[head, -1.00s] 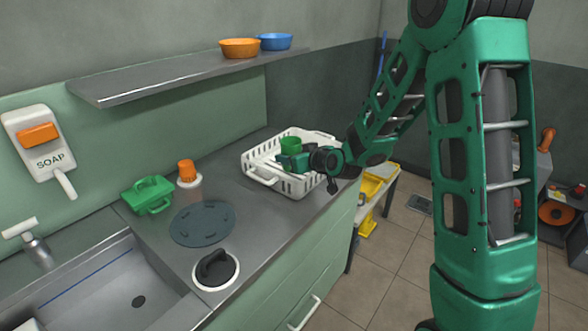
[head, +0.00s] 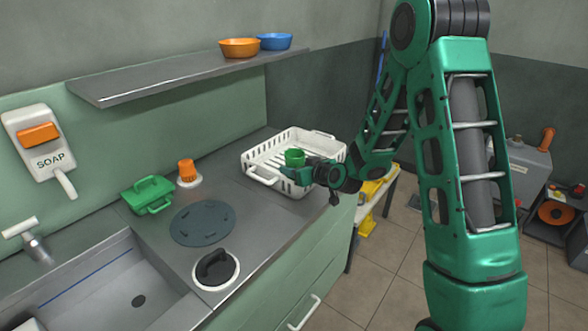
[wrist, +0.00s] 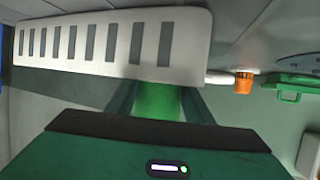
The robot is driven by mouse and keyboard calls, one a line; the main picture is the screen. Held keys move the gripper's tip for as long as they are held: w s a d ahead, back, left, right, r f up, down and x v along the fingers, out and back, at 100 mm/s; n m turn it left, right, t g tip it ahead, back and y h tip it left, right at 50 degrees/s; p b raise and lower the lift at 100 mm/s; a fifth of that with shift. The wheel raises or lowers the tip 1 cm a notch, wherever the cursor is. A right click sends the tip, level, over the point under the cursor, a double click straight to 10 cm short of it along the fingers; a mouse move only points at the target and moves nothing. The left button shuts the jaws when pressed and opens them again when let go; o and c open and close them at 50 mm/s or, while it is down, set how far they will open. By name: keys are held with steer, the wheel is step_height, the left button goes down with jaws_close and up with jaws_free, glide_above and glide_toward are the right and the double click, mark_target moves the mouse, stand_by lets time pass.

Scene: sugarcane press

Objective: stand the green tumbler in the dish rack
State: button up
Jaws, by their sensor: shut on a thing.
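The green tumbler (head: 295,158) is in my gripper (head: 307,170), which is shut on it. It looks upright in the head view, with its rim up. The tumbler appears over the front right part of the white dish rack (head: 265,178). I cannot tell whether its base touches the rack floor. In the wrist view the tumbler (wrist: 158,103) is between my gripper's fingers (wrist: 160,106), close to the rack's slotted wall (wrist: 190,40). My gripper and wrist hide part of the rack's right side.
An orange cup-like thing (head: 187,170) on a white base and a green caddy (head: 148,195) stand left of the rack. A dark round mat (head: 203,222) and a black-handled lid (head: 215,268) lie nearer. A shelf (head: 180,75) hangs above. The rack's left part is empty.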

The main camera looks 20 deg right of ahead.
steer(key=shift+f, duration=0.25)
steer(key=shift+f, duration=0.3)
steer(key=shift+c, duration=0.2)
steer(key=o, duration=1)
steer(key=shift+s, duration=0.1)
